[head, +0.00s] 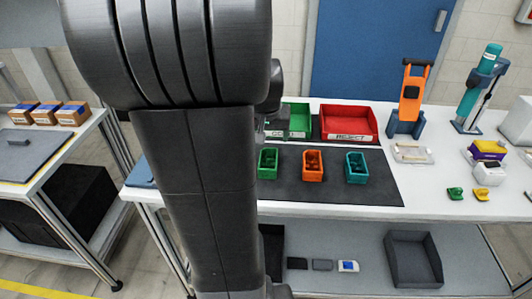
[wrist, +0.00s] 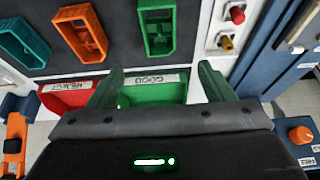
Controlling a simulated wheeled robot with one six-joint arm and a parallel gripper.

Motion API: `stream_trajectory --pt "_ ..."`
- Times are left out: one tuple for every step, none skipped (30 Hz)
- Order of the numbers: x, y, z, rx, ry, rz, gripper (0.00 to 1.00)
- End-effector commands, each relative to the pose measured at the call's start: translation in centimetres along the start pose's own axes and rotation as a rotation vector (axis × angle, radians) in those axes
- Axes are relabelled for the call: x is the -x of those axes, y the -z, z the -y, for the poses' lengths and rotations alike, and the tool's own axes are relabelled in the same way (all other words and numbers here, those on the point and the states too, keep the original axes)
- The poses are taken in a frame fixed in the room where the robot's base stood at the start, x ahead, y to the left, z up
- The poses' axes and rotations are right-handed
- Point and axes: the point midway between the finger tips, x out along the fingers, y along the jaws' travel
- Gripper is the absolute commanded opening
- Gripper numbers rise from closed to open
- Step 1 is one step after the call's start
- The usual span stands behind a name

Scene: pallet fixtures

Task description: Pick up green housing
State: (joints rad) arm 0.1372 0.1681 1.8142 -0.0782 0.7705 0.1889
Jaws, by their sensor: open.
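The green housing (head: 268,163) is an open-topped box standing on the dark mat (head: 330,192), leftmost of three housings in the head view. In the wrist view the green housing (wrist: 158,28) is at the top centre, beyond the fingertips and apart from them. My gripper (wrist: 158,78) is open with nothing between its fingers; the green GOOD bin (wrist: 156,92) shows behind the gap. In the head view my arm hides most of the gripper.
An orange housing (head: 312,166) and a teal housing (head: 357,167) stand to the right of the green one. The green bin (head: 298,118) and red REJECT bin (head: 349,122) stand behind them. The mat in front of the housings is clear.

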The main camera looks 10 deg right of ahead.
Motion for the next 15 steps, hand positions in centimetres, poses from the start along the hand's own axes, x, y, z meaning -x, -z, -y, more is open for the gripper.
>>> stream_trajectory --pt "-0.6 -0.1 0.0 0.000 -0.001 0.004 0.75" --pt "-1.0 -0.1 0.0 0.000 -0.001 0.004 0.75" --pt "-1.7 -0.1 0.0 0.000 -0.001 0.006 0.75" --pt "-2.2 -0.1 0.0 0.000 -0.001 0.005 0.75" --pt "-2.8 -0.2 0.0 0.000 -0.001 0.007 0.75" --pt "-3.5 -0.1 0.0 0.000 -0.001 0.006 0.75" --pt "-4.1 -0.2 0.0 0.000 -0.001 0.007 0.75" --pt "-4.6 -0.1 0.0 0.001 -0.001 0.006 0.75" --pt "-5.3 -0.2 0.0 0.001 -0.001 0.007 0.75" --pt "-5.8 -0.2 0.0 0.001 -0.001 0.006 0.75" --pt "-6.2 -0.2 0.0 0.001 -0.001 0.006 0.75" --pt "-6.7 -0.1 0.0 0.001 -0.001 0.005 0.75" --pt "-7.0 -0.1 0.0 0.001 -0.001 0.005 0.75" --pt "-7.3 -0.1 0.0 0.001 -0.001 0.004 0.75" --pt "-7.7 -0.1 0.0 0.001 -0.001 0.003 0.75"
